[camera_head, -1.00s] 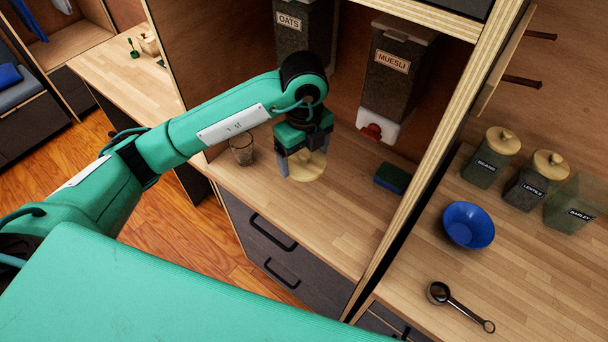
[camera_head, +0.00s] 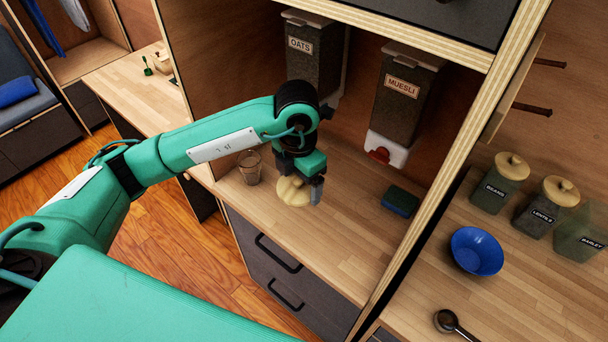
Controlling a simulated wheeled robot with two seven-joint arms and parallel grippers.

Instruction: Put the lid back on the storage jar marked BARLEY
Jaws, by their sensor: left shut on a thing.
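The BARLEY jar (camera_head: 580,233) stands on the right-hand counter at the right edge of the view. It is a greenish see-through jar with an open top and is partly cut off by the frame. A round pale wooden lid (camera_head: 292,193) with a knob is at the left-hand counter, well left of the jar. My left gripper (camera_head: 299,180) points down and is shut on the lid at its knob. I cannot tell whether the lid touches the counter. My right gripper is not in view.
Lidded jars BEANS (camera_head: 497,187) and LENTILS (camera_head: 545,210) stand beside the BARLEY jar. A blue bowl (camera_head: 477,250) and measuring scoop (camera_head: 450,322) lie in front. An upright wooden divider (camera_head: 440,185) separates the counters. A glass (camera_head: 250,167) and sponge (camera_head: 400,201) flank my gripper.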

